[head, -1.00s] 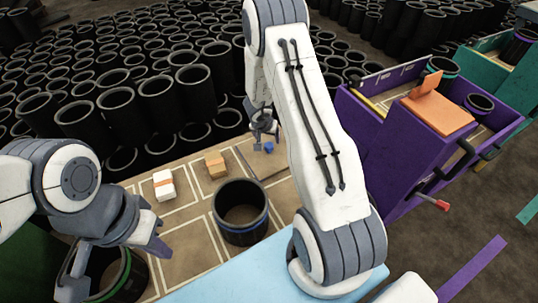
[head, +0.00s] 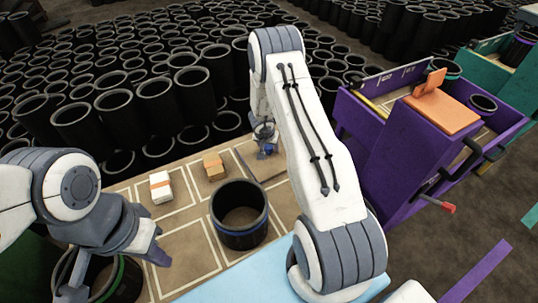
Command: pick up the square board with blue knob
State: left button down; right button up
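The square board (head: 262,166) is brown and lies flat on the table's far right part, partly hidden behind my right arm. Its small blue knob (head: 266,151) shows between the fingers of my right gripper (head: 266,148). That gripper points down at the knob; whether its fingers are closed on it is too small to tell. My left gripper (head: 112,268) is open at the lower left, in front of a black sleeve with a green band (head: 128,280), well away from the board.
On the table (head: 190,240) stand a black sleeve with a blue band (head: 239,215), a white block with an orange band (head: 161,186) and a tan block (head: 214,167). Many black sleeves crowd behind the table. A purple cart (head: 385,150) stands at the right.

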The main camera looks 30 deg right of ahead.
grip_shut()
jog(key=shift+r, duration=0.1)
